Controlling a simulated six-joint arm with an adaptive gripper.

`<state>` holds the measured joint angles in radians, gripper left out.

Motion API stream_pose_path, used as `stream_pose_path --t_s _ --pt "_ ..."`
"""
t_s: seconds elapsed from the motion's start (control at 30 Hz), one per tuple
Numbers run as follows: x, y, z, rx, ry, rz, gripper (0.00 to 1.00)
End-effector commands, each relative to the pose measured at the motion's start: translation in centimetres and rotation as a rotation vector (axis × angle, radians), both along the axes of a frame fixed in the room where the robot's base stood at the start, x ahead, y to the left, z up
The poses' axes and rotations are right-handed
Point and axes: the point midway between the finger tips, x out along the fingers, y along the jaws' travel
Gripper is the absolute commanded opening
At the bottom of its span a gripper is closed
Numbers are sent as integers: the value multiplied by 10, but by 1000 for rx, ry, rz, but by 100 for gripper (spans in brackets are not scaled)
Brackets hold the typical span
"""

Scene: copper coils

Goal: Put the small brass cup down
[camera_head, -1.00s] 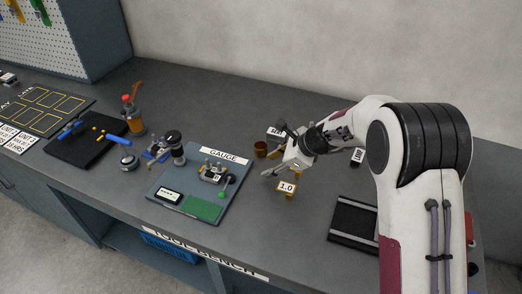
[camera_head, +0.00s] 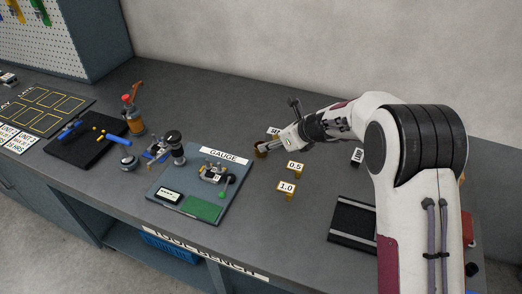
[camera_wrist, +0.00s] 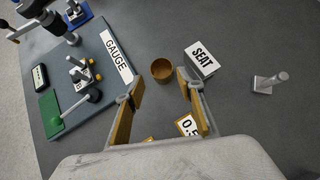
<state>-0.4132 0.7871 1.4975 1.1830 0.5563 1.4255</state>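The small brass cup (camera_head: 260,153) stands upright on the bench right of the gauge board. It also shows in the wrist view (camera_wrist: 161,71), with its round mouth visible and looking empty. My gripper (camera_head: 271,147) is at the cup's right side in the head view. In the wrist view my gripper (camera_wrist: 160,83) is open, its two brass-coloured finger pads spread wide. The cup shows between and slightly beyond the fingertips, with gaps on both sides, and nothing is held. The white SEAT sign (camera_wrist: 202,60) stands close right of the cup, partly hidden in the head view.
The 0.5 block (camera_head: 295,168) and 1.0 block (camera_head: 286,188) stand in front of my gripper. The GAUGE board (camera_head: 165,205) with its instruments lies to the left. A metal post on a base (camera_wrist: 268,83) is further right in the wrist view. Bare bench lies behind the cup.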

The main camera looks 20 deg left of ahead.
Motion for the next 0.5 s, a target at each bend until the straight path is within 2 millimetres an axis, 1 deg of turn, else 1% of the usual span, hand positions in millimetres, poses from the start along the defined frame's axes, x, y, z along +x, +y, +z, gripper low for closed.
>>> stream_pose_path --t_s 0.23,0.5 --pt "4 11 -13 -1 1 2 38" --pt "7 15 -17 0 -1 1 38"
